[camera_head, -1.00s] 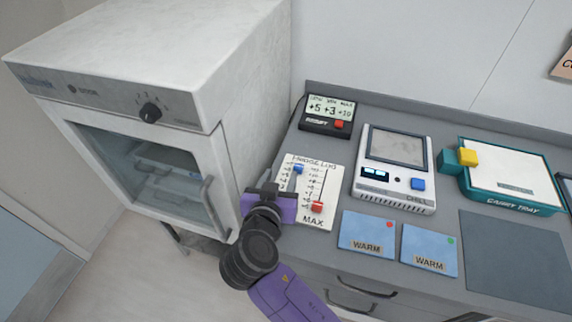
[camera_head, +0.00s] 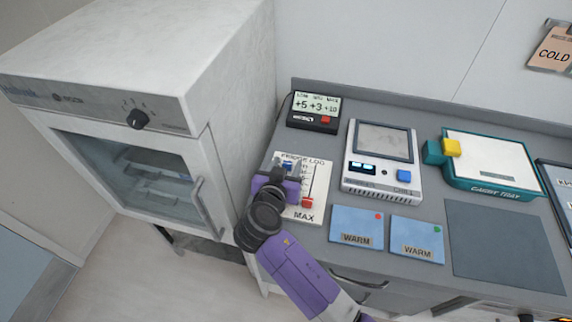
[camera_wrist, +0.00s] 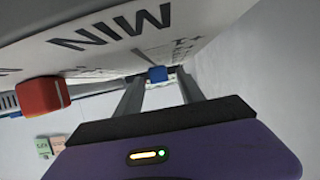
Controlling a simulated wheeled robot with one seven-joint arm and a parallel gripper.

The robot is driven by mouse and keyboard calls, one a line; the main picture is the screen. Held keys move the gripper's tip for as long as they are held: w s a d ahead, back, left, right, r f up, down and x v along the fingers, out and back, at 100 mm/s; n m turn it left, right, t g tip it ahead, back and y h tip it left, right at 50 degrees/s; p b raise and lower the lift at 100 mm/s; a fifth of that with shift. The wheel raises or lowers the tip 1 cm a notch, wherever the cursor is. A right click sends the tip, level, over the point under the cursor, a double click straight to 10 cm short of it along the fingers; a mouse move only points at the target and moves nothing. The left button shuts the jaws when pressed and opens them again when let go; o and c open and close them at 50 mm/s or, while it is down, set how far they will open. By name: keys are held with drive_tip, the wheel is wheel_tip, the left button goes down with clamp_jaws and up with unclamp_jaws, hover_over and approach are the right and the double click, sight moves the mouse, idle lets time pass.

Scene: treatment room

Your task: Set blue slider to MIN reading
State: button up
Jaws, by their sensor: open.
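The fridge log board (camera_head: 318,183) lies on the counter, with a scale, a MAX label and two slider tracks. Its blue slider (camera_head: 287,166) is near the top of the left track, partly hidden by my gripper (camera_head: 280,173). The red slider (camera_head: 307,202) is low on the right track. In the wrist view, the blue slider (camera_wrist: 157,74) shows between and beyond the tips of my open gripper (camera_wrist: 160,84); I cannot tell whether they touch. The red slider (camera_wrist: 42,96) is at the left, and MIN is printed on the board above.
A display (camera_head: 314,110) behind the board reads +5, +3, +10. A white device (camera_head: 382,190) stands to the right, with WARM cards (camera_head: 356,226) in front of it. A teal tray (camera_head: 490,184) is farther right. A fridge (camera_head: 115,120) rises close on the left.

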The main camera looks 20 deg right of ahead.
clamp_jaws()
idle(1.4)
